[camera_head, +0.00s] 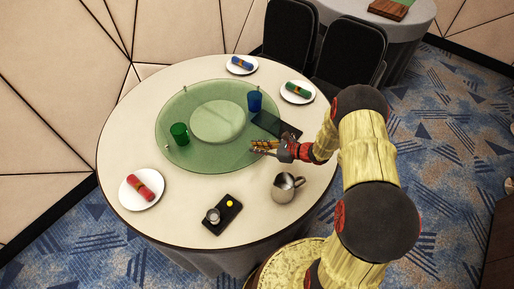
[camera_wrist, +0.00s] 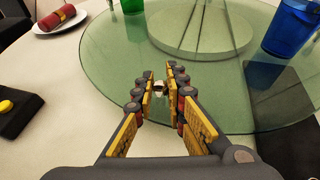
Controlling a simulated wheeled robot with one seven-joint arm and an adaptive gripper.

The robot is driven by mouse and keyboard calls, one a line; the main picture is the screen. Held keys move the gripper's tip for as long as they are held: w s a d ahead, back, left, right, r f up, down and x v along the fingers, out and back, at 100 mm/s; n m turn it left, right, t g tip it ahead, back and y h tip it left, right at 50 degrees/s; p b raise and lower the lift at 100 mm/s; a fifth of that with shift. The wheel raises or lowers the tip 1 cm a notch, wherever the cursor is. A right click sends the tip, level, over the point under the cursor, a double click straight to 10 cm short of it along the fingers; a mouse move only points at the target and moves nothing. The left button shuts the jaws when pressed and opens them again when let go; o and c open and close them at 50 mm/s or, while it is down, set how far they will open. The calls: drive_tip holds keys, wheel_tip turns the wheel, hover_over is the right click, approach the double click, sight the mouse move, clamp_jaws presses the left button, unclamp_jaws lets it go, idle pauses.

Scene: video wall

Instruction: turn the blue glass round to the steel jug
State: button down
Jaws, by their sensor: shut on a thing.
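A green glass turntable (camera_head: 205,161) lies on the round table. The blue glass (camera_head: 254,102) stands upright on its right side; it also shows at the upper right of the wrist view (camera_wrist: 289,30). The steel jug (camera_head: 285,188) stands on the table nearer to me, outside the turntable and below my gripper in the head view. My gripper (camera_head: 255,147) is at the turntable's near right edge. In the wrist view its fingers (camera_wrist: 159,82) are shut on a small metal knob (camera_wrist: 158,88) at the rim, partly hidden by them.
A green glass (camera_head: 180,134) stands on the turntable's left. A dark tray (camera_head: 290,131) lies right of the turntable, behind my gripper. A small dark tray (camera_head: 226,219) holds a metal cup and a yellow thing. Plates with rolled napkins (camera_head: 141,187) stand around the table.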

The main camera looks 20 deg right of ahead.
sight(250, 157)
drive_tip(key=a, duration=0.1)
drive_tip(key=s+a, duration=0.1)
drive_tip(key=a, duration=0.1)
drive_tip(key=shift+s+a, duration=0.2)
drive_tip(key=shift+a, duration=0.1)
drive_tip(key=shift+d, duration=0.1)
drive_tip(key=c, duration=1.9)
unclamp_jaws()
drive_tip(key=v, duration=1.2)
